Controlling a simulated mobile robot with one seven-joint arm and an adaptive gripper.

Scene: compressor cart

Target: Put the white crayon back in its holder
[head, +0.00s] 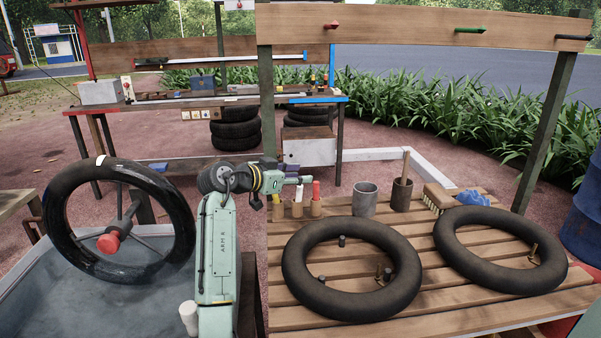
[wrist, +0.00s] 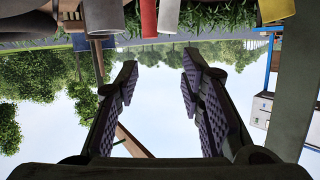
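In the head view three small wooden holders stand in a row at the left end of the slatted bench. The white crayon (head: 298,194) shows upright at the middle holder (head: 297,210), its upper part close under my wrist in the picture. A yellow crayon (head: 277,196) is at the left holder and a red crayon (head: 316,190) at the right one. The wrist view is upside down; the white crayon (wrist: 168,14) and red crayon (wrist: 149,18) hang at its top edge. My gripper (wrist: 158,72) is open, with nothing between its purple-padded fingers.
Right of the holders stand a grey can (head: 364,200), a brown cup (head: 401,196) with a stick and a brush (head: 438,198). Two black rings (head: 305,285) lie on the bench (head: 430,275). A steering wheel (head: 62,180) is at the left. A wooden rail (head: 400,30) crosses above.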

